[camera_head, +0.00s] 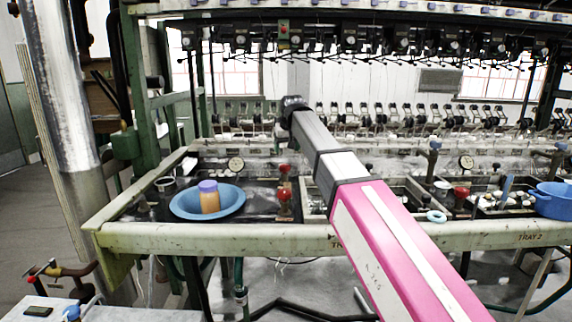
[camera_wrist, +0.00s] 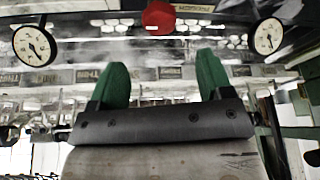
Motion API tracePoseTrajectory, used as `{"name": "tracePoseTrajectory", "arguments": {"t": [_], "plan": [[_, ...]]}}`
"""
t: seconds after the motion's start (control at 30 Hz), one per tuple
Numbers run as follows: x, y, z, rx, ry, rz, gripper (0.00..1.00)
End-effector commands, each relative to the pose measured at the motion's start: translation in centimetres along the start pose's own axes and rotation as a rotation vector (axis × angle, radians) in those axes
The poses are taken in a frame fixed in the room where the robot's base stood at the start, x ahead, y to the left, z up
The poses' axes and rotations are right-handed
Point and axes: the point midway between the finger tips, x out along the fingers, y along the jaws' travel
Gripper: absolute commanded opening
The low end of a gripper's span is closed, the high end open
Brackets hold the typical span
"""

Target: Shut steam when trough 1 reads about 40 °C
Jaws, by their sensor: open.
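My gripper (camera_wrist: 155,85) is open, its two green fingers apart with nothing between them in the wrist view. In the head view my arm reaches over the basin bench, and its dark end (camera_head: 292,104) is above the back of the bench. Beyond the fingers, the wrist view shows a red knob (camera_wrist: 158,17) between a left dial (camera_wrist: 35,45) and a right dial (camera_wrist: 268,36). In the head view, red knobs (camera_head: 284,202) stand beside the left basin and another (camera_head: 460,192) stands further right. Dials show at left (camera_head: 236,164) and right (camera_head: 466,162); their readings are too small to tell.
The front rail (camera_head: 200,240) borders the bench; my arm partly covers a label. A pipe column (camera_head: 62,80) stands left.

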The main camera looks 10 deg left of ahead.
Motion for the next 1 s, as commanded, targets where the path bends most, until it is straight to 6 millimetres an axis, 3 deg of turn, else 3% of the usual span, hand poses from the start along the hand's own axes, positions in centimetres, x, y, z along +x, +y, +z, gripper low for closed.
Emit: {"name": "tracePoseTrajectory", "arguments": {"t": [0.3, 0.5, 0.97, 1.0], "plan": [[5.6, 0.0, 0.0, 0.0, -0.002, 0.0, 0.73], [8.0, 0.0, 0.0, 0.0, -0.001, 0.0, 0.73], [9.1, 0.0, 0.0, 0.0, 0.001, 0.0, 0.73], [9.1, 0.0, 0.0, 0.0, 0.001, 0.0, 0.63]]}}
